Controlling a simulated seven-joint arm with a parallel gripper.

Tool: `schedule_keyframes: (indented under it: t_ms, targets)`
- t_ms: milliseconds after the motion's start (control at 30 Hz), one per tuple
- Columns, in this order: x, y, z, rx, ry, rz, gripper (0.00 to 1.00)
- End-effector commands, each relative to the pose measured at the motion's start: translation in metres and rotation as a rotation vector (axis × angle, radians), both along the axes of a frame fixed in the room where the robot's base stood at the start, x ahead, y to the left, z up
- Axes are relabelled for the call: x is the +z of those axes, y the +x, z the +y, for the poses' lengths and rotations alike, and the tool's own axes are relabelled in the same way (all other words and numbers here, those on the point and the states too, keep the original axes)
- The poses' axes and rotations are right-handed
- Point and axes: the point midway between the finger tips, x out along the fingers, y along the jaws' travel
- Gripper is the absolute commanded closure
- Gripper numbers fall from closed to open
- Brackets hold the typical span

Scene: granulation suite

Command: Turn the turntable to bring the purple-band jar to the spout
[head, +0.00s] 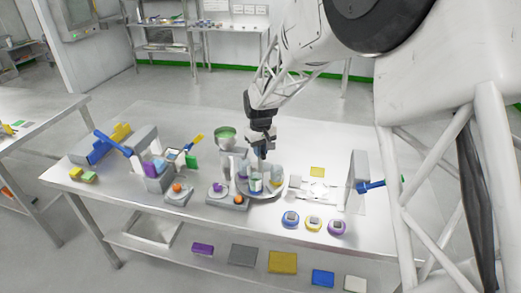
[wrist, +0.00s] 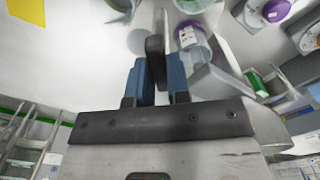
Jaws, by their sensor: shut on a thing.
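The turntable (head: 264,196) is a pale round plate near the middle of the table, with several clear jars on it. A jar with a purple band (wrist: 188,37) shows in the wrist view, just right of my fingers. In the head view the jars are small and partly hidden. A jar with a yellowish band (head: 277,175) stands at the plate's right side. A hopper with a green top (head: 225,133) stands at the plate's left; its spout is hard to make out. My gripper (wrist: 158,80) has its blue fingers shut on a dark upright peg (wrist: 155,50), over the turntable.
Left of the turntable is a grey base with purple and orange knobs (head: 238,200). A grey stand with a blue handle (head: 358,180) is at the right. The table's back is clear.

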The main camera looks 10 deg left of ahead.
Motion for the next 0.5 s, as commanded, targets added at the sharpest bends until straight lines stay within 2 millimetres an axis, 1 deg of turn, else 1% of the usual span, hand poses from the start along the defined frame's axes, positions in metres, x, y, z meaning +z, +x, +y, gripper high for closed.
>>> schedule_keyframes:
  t_ms: [200,500]
  targets:
    - [0.001,0.0012,0.0004,0.038,0.001,-0.003,1.0]
    - [0.0011,0.0012,0.0006,0.047,0.001,-0.003,1.0]
